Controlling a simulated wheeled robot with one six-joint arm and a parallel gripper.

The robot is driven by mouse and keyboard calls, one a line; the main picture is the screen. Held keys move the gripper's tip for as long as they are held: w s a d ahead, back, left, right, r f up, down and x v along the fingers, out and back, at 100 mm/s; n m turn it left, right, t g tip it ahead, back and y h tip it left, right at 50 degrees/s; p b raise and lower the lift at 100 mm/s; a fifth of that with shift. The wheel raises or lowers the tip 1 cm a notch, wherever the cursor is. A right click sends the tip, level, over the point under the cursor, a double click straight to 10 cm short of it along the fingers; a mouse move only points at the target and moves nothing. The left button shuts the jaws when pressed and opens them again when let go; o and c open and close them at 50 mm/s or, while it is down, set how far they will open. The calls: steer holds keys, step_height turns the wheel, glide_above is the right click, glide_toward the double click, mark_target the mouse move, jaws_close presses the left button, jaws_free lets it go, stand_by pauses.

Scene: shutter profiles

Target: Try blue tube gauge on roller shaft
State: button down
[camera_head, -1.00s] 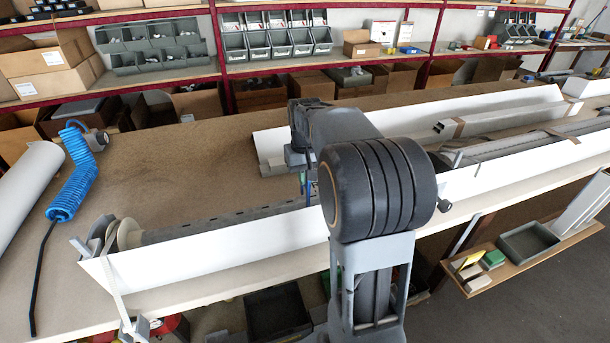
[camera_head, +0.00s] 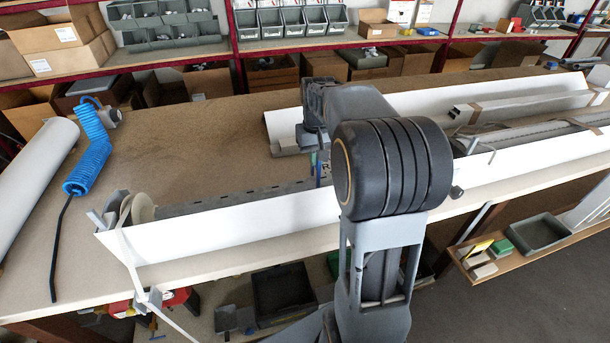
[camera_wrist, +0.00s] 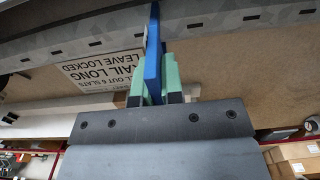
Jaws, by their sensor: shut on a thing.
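My gripper (camera_wrist: 155,84) is shut on the blue tube gauge (camera_wrist: 153,50), a narrow blue piece standing between its green fingers in the wrist view. The gauge's far end overlaps the grey roller shaft (camera_wrist: 235,20), a long tube with small dark marks. I cannot tell whether the two touch. In the head view the shaft (camera_head: 225,198) lies in a long white channel on the bench. My gripper (camera_head: 317,165) is above the shaft's right visible stretch, partly hidden by my own arm. The gauge shows there only as a thin blue strip.
A printed sign (camera_wrist: 100,72) lies beside the shaft. A coiled blue hose (camera_head: 92,150) and a white roll (camera_head: 38,180) are at the bench's left. Another white channel (camera_head: 540,97) lies behind. Shelves with bins line the back. The bench's middle left is clear.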

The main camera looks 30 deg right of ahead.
steer(key=shift+r, duration=0.15)
steer(key=shift+r+p, duration=2.45)
steer(key=shift+r, duration=0.35)
